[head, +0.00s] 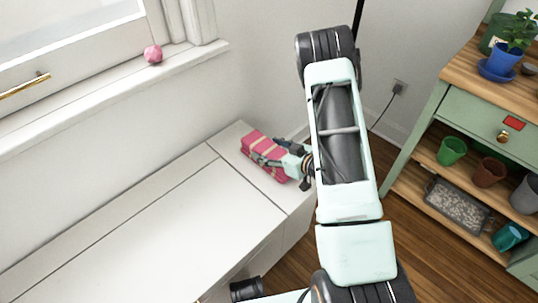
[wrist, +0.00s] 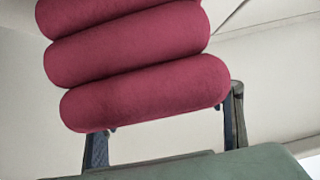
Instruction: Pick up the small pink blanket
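The small pink blanket (head: 254,143) is a folded or rolled bundle with pale tan stripes. It lies at the far right end of the white bench top in the head view. In the wrist view the blanket (wrist: 140,95) shows as several thick dark-pink rolls filling the upper middle. My gripper (head: 274,154) reaches it from the right, its dark fingers over the blanket. In the wrist view my gripper (wrist: 166,128) has its fingers wide apart. The right finger stands beside the end of the lowest roll; the left fingertip is hidden behind that roll. Contact is unclear.
The white bench (head: 150,235) is otherwise bare. A pink ball-like object (head: 153,54) sits on the windowsill (head: 110,85). On the right, a green shelf unit (head: 480,130) holds pots and a plant in a blue pot (head: 503,62). The wall is close behind the blanket.

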